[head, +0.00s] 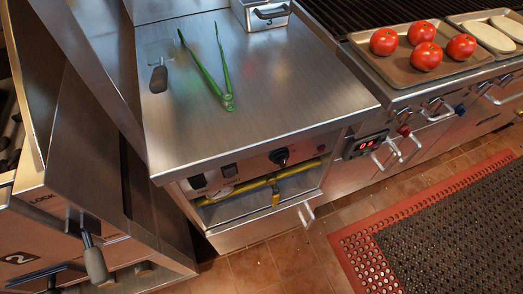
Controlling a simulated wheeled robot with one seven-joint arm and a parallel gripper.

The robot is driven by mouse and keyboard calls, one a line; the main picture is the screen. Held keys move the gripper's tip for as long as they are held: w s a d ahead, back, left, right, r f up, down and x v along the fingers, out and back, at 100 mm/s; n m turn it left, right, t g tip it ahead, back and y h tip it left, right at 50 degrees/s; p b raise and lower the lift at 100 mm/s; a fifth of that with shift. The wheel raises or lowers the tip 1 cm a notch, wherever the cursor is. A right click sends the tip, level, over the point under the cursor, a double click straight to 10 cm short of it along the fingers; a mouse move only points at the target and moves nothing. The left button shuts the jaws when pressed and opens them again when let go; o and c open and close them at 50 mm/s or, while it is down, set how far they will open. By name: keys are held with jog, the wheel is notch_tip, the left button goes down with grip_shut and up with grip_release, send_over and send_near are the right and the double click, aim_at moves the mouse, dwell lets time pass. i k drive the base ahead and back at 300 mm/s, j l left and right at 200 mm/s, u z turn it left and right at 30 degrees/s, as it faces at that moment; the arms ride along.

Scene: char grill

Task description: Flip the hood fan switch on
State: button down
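The steel counter unit (280,50) in the head view has a front panel along its upper edge. Two small dark switches sit on the left of this panel, one at the far left (197,182) and one beside it (229,170). A black knob (280,157) sits farther right. The labels are too small to read, so I cannot tell which of these is the hood fan switch, or its position. My gripper is not in view.
An open bay below the panel shows yellow pipe (255,184). Left stands a steel fryer-like unit (95,130) with a lever (94,260). Tomatoes (425,56) sit on a tray. Floor (300,250) ahead is clear.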

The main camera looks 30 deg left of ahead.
aim_at(197, 181)
jog(key=k+u, duration=0.15)
jog(key=u, duration=1)
